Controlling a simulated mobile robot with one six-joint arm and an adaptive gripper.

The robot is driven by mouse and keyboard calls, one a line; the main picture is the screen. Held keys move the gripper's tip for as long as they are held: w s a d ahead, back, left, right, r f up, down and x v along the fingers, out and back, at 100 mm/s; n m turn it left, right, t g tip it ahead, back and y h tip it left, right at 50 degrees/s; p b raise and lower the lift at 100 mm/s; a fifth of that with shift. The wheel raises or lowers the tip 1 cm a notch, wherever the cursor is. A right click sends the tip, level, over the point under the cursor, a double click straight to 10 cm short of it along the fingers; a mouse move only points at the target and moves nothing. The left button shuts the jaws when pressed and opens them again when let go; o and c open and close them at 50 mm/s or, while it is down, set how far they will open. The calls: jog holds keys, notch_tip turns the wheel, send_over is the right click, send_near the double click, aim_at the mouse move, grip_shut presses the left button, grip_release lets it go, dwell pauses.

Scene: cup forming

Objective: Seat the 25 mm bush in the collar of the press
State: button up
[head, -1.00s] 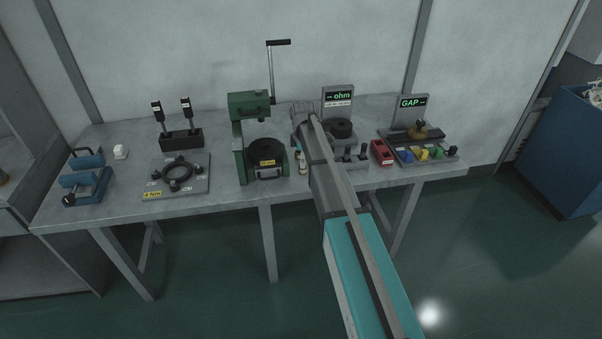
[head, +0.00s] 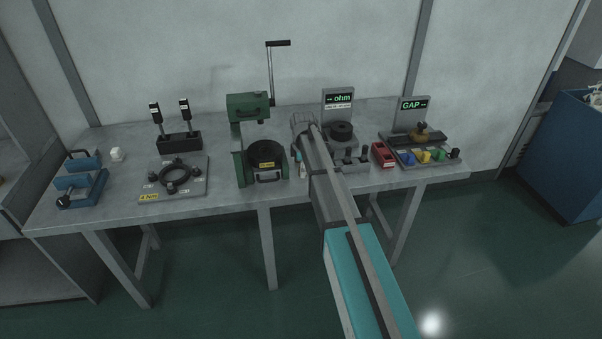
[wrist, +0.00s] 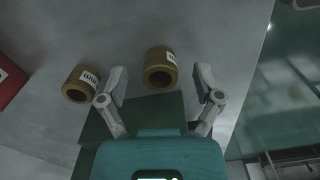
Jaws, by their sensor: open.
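Two brass-coloured bushes with white labels stand on the bench in the wrist view. One bush (wrist: 160,68) is between and slightly beyond the fingertips of my gripper (wrist: 160,76); the other bush (wrist: 80,85) is outside the left finger. I cannot read either label, so I cannot tell which is 25 mm. My gripper is open and empty, its fingers spread wide. In the head view the green press (head: 248,106) stands left of my arm, with a black round collar (head: 268,153) on its base. My gripper is mostly hidden there by my arm.
A red box (head: 382,154) lies right of my arm. A grey plate with a black ring (head: 175,176) and a blue fixture (head: 82,185) are left of the press. The bench front edge is close.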

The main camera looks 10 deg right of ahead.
grip_shut()
dwell(0.3)
jog(key=shift+r, duration=0.15)
notch_tip(320, 180, up, 3)
jog(key=p, duration=0.3)
jog(key=s+a+r+p, duration=0.3)
jog(key=s+r+p, duration=0.6)
jog(key=s, duration=0.4)
jog(key=shift+s+a+r+p, duration=0.2)
jog(key=shift+s+r+p, duration=0.15)
jog(key=shift+p, duration=0.15)
jog(key=shift+w, duration=0.1)
